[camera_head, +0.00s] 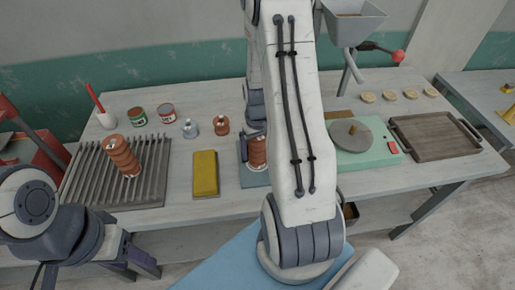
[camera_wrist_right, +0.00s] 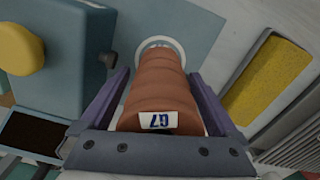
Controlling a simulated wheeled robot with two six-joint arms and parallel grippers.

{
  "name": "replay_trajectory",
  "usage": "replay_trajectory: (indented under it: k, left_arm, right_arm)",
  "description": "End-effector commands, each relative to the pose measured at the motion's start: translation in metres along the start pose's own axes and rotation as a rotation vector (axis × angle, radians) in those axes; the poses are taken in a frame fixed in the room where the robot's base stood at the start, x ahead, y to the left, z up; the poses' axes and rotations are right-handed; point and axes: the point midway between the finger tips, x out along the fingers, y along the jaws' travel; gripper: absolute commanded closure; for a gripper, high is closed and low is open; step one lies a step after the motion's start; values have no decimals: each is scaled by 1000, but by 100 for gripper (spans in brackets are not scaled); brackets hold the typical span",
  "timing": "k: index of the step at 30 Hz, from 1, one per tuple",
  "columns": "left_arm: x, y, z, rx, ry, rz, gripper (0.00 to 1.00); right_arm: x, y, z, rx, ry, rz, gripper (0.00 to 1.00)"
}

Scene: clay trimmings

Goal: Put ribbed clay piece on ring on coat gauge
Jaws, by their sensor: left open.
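The ribbed clay piece (camera_wrist_right: 160,90) is reddish-brown with a white label at its near end. In the right wrist view it lies between the fingers of my right gripper (camera_wrist_right: 158,78), which look closed against its sides. Its far end overlaps the white ring (camera_wrist_right: 160,41) on the blue-grey coat gauge (camera_wrist_right: 185,18); I cannot tell whether it is seated. In the head view the clay piece (camera_head: 257,155) stands upright over the gauge plate (camera_head: 254,181), partly hidden by my right arm. My left gripper (camera_head: 132,262) is open and empty at the lower left, in front of the table.
A yellow block (camera_head: 205,173) lies left of the gauge. A green scale (camera_head: 365,153) and wooden tray (camera_head: 435,136) are on the right.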

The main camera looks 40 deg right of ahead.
Motion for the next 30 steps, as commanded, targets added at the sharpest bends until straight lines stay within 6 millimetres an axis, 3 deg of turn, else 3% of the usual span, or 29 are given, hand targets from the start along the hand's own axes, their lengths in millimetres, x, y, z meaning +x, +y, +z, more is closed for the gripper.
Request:
replay_trajectory:
  k: [11, 24, 30]
  left_arm:
    - [2, 0, 0, 0, 0, 0, 50]
    - [15, -1, 1, 1, 0, 0, 50]
    - [17, -1, 1, 1, 0, 0, 50]
  right_arm:
    - [-9, 0, -1, 0, 2, 0, 0]
    - [-95, 0, -1, 0, 6, 1, 0]
    - [-116, 0, 0, 0, 1, 0, 0]
